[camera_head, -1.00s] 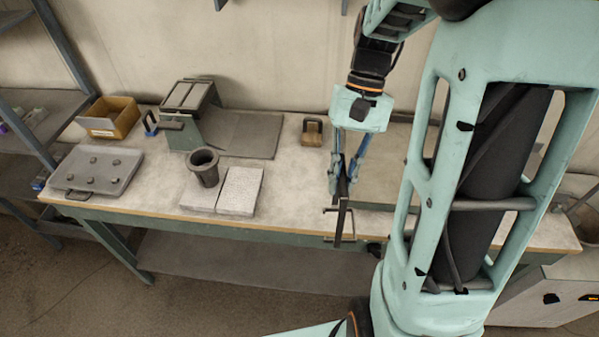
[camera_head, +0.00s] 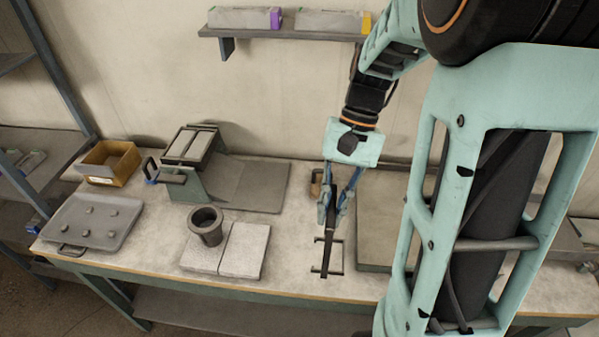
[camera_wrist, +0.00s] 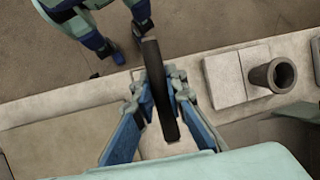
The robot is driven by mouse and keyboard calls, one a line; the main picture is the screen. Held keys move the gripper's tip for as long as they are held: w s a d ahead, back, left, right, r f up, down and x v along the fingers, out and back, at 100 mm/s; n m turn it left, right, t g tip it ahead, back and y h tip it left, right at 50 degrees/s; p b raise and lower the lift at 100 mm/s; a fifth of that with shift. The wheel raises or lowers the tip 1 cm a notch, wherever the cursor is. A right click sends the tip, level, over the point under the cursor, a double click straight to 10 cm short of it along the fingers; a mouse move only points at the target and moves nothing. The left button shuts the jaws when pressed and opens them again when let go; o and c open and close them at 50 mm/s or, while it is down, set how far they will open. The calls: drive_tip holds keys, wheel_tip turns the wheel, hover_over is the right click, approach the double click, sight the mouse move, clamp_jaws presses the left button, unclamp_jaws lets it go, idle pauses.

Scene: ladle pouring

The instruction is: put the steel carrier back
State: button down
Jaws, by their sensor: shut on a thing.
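The steel carrier (camera_head: 327,256) is a dark upright bar with a thin open frame at its lower end. My gripper (camera_head: 333,208) is shut on the upper part of the bar and points down over the table's front half, right of the pale slabs. In the wrist view, the dark bar of the carrier (camera_wrist: 157,85) runs between the blue fingers of my gripper (camera_wrist: 160,105). I cannot tell whether the frame touches the tabletop or hangs just above it.
A dark cup (camera_head: 206,226) stands on pale slabs (camera_head: 244,251) to the left. Farther left are a tray with knobs (camera_head: 92,222), a yellow bin (camera_head: 108,163) and a tilting stand (camera_head: 190,158). A brown block (camera_head: 316,184) is partly hidden behind my gripper. A wall shelf (camera_head: 285,32) holds boxes.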

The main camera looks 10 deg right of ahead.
drive_tip(key=w+a+f+b, duration=0.1)
drive_tip(key=w+f+b, duration=0.2)
drive_tip(key=w+f, duration=0.3)
drive_tip(key=shift+a+f+b, duration=0.35)
drive_tip(key=shift+f+b, duration=0.05)
drive_tip(key=shift+f, duration=1.4)
drive_tip(key=shift+f, duration=0.2)
drive_tip(key=c, duration=2)
unclamp_jaws()
drive_tip(key=shift+o, duration=0.2)
drive_tip(key=b+v, duration=0.1)
drive_tip(key=v, duration=1.1)
drive_tip(key=shift+r, duration=0.3)
